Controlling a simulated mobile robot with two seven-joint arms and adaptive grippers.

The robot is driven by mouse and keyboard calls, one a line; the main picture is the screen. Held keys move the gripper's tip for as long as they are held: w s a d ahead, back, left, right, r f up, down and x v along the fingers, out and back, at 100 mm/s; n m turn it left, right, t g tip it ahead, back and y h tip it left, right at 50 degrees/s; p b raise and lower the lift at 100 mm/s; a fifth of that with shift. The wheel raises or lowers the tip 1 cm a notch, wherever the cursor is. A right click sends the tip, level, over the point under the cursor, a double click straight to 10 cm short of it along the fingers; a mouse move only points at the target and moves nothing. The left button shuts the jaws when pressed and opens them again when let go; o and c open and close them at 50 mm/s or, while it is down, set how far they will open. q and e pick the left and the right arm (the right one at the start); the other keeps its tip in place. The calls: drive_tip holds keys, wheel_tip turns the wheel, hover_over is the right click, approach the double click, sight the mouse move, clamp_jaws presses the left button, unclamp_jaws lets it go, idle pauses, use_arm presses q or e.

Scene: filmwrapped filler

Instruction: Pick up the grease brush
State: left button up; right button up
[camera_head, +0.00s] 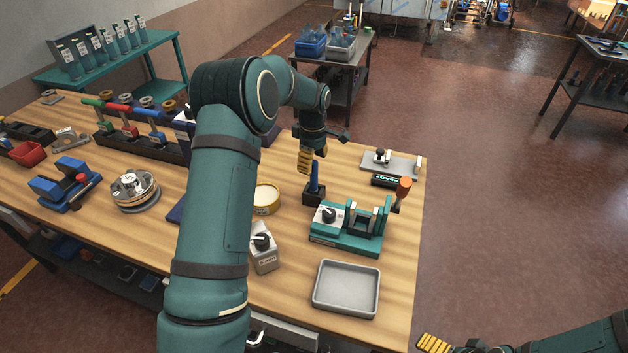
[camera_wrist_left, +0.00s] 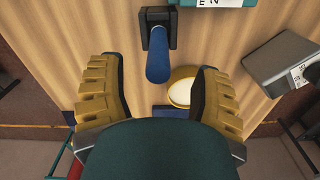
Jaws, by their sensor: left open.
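The grease brush (camera_head: 315,178) appears as a blue handle standing upright in a small black holder (camera_head: 313,197); its lower end is hidden in the holder. My left gripper (camera_head: 305,160) is open just above and slightly left of the handle in the head view. In the left wrist view the blue handle (camera_wrist_left: 158,62) shows in the gap between the two yellow-padded fingers of the gripper (camera_wrist_left: 156,75), and neither finger touches it. My right gripper (camera_head: 435,343) shows only its yellow pad at the bottom right, away from the table.
A teal fixture (camera_head: 345,240) stands right in front of the holder. A round yellow tin (camera_head: 267,197) sits to its left, also in the left wrist view (camera_wrist_left: 181,88). A grey tray (camera_head: 347,308) lies nearer. An orange-handled tool (camera_head: 404,187) stands at the right edge.

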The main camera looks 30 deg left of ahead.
sight(314, 174)
use_arm(q)
drive_tip(key=shift+w+d+f, duration=0.1)
drive_tip(key=shift+f, duration=2.55)
clamp_jaws()
